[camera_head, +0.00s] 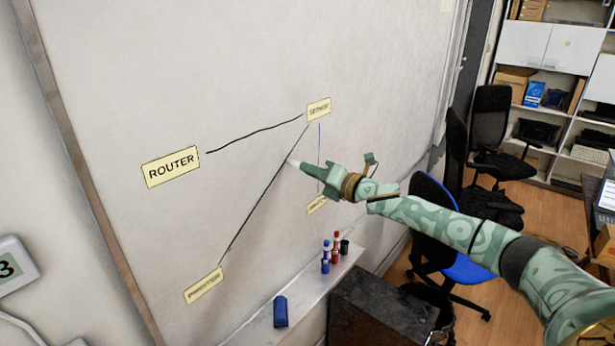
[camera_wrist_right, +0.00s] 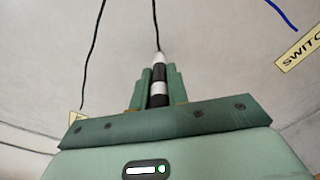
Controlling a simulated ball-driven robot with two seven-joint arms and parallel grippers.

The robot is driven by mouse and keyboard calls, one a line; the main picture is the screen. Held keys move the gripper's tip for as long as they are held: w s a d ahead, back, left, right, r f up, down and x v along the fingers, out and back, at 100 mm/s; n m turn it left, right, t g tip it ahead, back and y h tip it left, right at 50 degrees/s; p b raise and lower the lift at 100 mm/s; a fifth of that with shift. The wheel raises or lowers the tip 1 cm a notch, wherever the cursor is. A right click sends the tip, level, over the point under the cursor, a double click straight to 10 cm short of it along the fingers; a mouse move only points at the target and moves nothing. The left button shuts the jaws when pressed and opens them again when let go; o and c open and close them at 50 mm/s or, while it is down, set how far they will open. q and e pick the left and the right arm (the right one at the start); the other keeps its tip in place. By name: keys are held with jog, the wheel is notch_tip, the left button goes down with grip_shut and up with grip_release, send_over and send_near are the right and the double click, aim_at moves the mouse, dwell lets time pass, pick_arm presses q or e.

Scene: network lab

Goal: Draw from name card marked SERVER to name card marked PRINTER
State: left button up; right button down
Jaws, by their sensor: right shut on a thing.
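The SERVER card (camera_head: 318,109) is on the whiteboard at the upper middle, and the PRINTER card (camera_head: 204,285) is at the lower left. A black line (camera_head: 255,216) runs from just below SERVER down to the top of PRINTER. The marker's tip is just right of the line's upper half in the head view. In the wrist view, a black line meets the tip; the gripper hides what lies below. I cannot tell whether the tip touches the board. My left gripper is not in view.
The ROUTER card (camera_head: 171,167) is at left, joined toward SERVER by another black line (camera_head: 255,133). A blue line runs from SERVER to the SWITCH card (camera_wrist_right: 300,48). The ledge (camera_head: 300,295) below holds several markers and a blue eraser (camera_head: 280,311). Chairs stand right.

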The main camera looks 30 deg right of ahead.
jog(key=w+d+r+p, duration=0.2)
jog(key=w+d+r, duration=0.1)
jog(key=d+r, duration=0.4)
jog(key=shift+w+d, duration=0.15)
jog(key=shift+d, duration=0.9)
jog(key=v, duration=0.6)
dwell(0.4)
